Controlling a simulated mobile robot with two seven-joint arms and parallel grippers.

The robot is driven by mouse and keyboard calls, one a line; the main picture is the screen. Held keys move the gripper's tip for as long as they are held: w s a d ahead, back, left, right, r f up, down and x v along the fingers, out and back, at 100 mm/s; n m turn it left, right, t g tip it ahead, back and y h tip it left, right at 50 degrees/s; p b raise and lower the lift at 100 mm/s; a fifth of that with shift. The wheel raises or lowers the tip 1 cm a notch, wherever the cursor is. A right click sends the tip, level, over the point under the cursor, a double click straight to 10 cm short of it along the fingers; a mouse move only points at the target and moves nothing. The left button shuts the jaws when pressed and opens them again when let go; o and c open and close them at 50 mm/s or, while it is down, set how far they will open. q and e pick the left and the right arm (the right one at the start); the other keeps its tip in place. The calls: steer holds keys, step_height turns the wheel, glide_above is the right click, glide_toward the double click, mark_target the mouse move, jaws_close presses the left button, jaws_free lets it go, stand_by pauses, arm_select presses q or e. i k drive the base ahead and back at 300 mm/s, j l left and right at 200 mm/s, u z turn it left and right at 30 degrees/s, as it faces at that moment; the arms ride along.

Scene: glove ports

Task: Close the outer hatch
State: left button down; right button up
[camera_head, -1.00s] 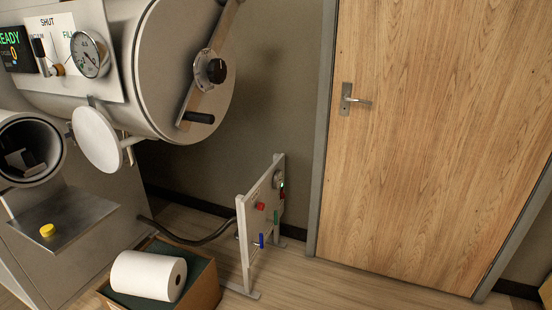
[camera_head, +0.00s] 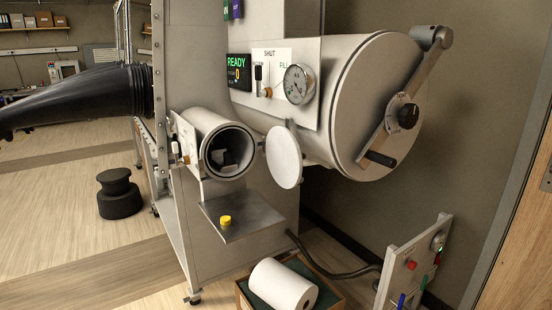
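A small cylindrical port (camera_head: 205,128) sticks out of the glove box front, with its mouth open towards me. Dark and pale shapes show inside it but are too small to make out. Its round white hatch (camera_head: 284,157) stands swung open to the right of the mouth, apart from the rim. To the right, a large cylindrical chamber (camera_head: 345,75) has its round end door (camera_head: 378,120) seated on it. A bar with a black knob and a dark handle crosses that door. Neither of my grippers is in view.
A metal shelf (camera_head: 245,222) with a yellow knob (camera_head: 225,221) sits below the small port. A box (camera_head: 330,290) with a white roll (camera_head: 283,287) is on the floor, beside a small panel stand (camera_head: 412,265). A black stool (camera_head: 120,195) stands left on open floor.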

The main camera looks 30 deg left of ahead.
mark_target(281, 150)
steer(key=i+u, duration=0.1)
steer(key=u, duration=1.05)
steer(key=i+l+u, duration=0.1)
steer(key=l+u, duration=0.3)
steer(key=i+l+u, duration=0.1)
steer(key=u, duration=0.35)
steer(key=l+u, duration=0.45)
steer(key=l, duration=0.4)
steer(key=l+u, duration=0.2)
steer(key=l, duration=1.6)
steer(key=i+j, duration=0.25)
steer(key=j, duration=0.15)
